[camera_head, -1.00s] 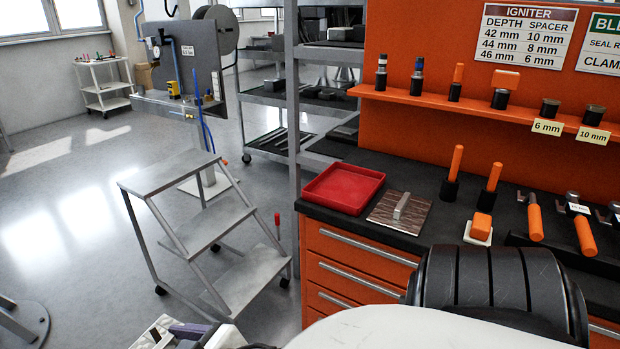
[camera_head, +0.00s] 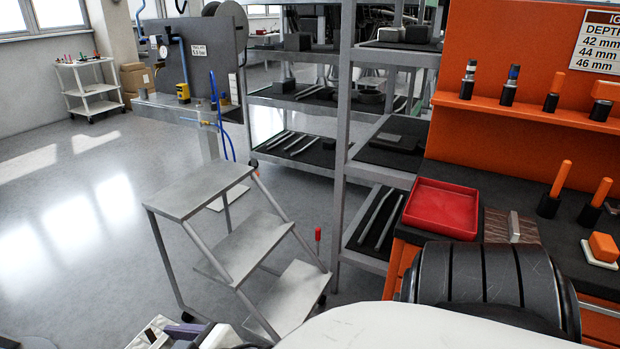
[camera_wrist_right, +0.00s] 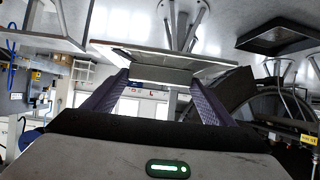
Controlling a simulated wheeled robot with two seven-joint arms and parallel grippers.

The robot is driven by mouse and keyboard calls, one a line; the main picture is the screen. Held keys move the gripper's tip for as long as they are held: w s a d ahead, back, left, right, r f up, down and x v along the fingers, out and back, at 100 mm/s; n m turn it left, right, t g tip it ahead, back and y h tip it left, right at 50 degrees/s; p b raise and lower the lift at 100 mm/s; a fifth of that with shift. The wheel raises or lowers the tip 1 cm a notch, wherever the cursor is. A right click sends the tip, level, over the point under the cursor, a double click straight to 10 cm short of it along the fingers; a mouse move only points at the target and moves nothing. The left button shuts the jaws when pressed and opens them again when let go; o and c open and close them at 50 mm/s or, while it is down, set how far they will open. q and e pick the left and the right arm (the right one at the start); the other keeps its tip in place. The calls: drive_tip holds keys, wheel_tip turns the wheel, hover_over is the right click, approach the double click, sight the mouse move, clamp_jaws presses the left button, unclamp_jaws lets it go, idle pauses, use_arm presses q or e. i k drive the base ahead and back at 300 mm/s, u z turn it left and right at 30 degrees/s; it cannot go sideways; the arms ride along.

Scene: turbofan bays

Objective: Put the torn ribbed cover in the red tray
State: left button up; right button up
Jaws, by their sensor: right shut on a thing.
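My right gripper (camera_wrist_right: 160,82) is shut on the grey block of a pale flat plate (camera_wrist_right: 222,62). The plate spreads out on both sides beyond the purple fingers. In the head view a corner of this plate (camera_head: 146,334) shows at the bottom edge; most of it is cut off, and I cannot tell whether it is ribbed or torn. The red tray (camera_head: 440,208) stands empty on the bench at the right, apart from the gripper. A brown striped plate (camera_head: 497,226) with a grey bar on it lies just right of the tray. My left gripper is not in view.
A grey step stand (camera_head: 205,190) stands on the floor ahead, left of the bench. A metal shelf rack (camera_head: 345,120) rises beside the tray. My own black ribbed arm part hides the bench front. Orange-handled tools (camera_head: 555,190) stand right of the tray. Open floor lies left.

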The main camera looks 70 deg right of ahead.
sight(440, 208)
drive_tip(key=z, duration=1.75)
